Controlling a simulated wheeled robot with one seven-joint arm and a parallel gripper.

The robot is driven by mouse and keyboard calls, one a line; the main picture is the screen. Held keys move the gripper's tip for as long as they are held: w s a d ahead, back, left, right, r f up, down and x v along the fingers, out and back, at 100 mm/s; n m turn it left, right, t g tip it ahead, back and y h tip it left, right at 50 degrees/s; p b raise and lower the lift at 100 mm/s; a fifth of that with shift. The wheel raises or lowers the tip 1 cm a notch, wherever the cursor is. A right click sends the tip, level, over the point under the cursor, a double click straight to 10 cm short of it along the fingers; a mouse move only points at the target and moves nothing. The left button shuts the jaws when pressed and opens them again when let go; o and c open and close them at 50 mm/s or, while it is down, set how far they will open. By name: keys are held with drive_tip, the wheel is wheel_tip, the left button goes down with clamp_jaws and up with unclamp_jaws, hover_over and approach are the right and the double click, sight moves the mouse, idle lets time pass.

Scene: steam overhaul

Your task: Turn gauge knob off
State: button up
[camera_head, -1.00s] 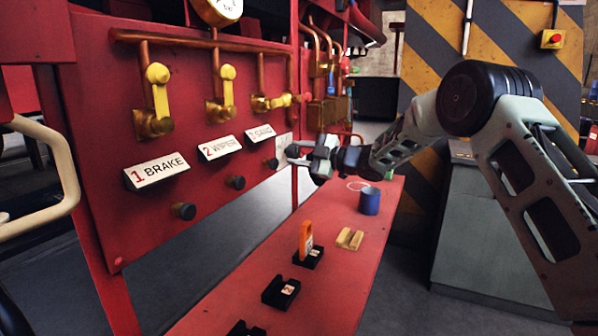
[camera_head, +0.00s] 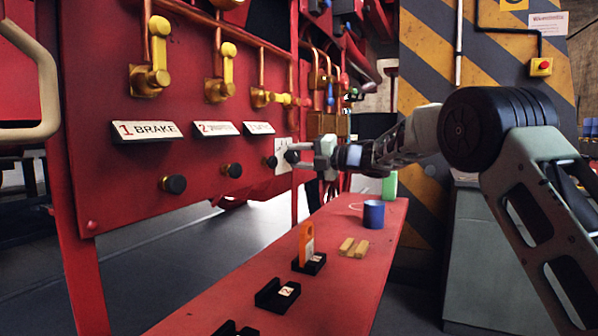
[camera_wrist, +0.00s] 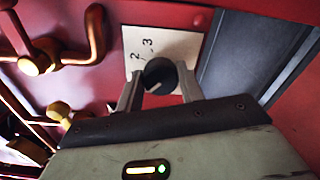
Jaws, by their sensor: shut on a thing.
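The gauge knob (camera_wrist: 160,74) is a round black knob on a white plate (camera_wrist: 180,45) marked with numbers, of which 2 and 3 can be read, in the wrist view. My gripper (camera_wrist: 160,88) is shut on the knob, one finger on each side of it. In the head view the knob (camera_head: 291,157) shows small at the right end of the red panel (camera_head: 190,210), with my gripper (camera_head: 300,157) reaching it from the right. The knob's pointer mark is hard to make out.
Black knobs (camera_head: 232,170) sit under the labels BRAKE (camera_head: 145,131) and two others. Yellow valve levers (camera_head: 228,65) stand above. Below my arm, a red bench (camera_head: 335,285) holds a blue cup (camera_head: 373,214), an orange tag (camera_head: 306,245), wooden blocks (camera_head: 353,247) and black holders.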

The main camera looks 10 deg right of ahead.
drive_tip(key=shift+f+n+b, duration=0.2)
drive_tip(key=shift+n+b, duration=0.9)
drive_tip(key=o, duration=1)
drive_tip(key=shift+r, duration=0.15)
drive_tip(key=v, duration=1.7)
drive_tip(key=shift+s+d, duration=0.15)
drive_tip(key=shift+d, duration=0.05)
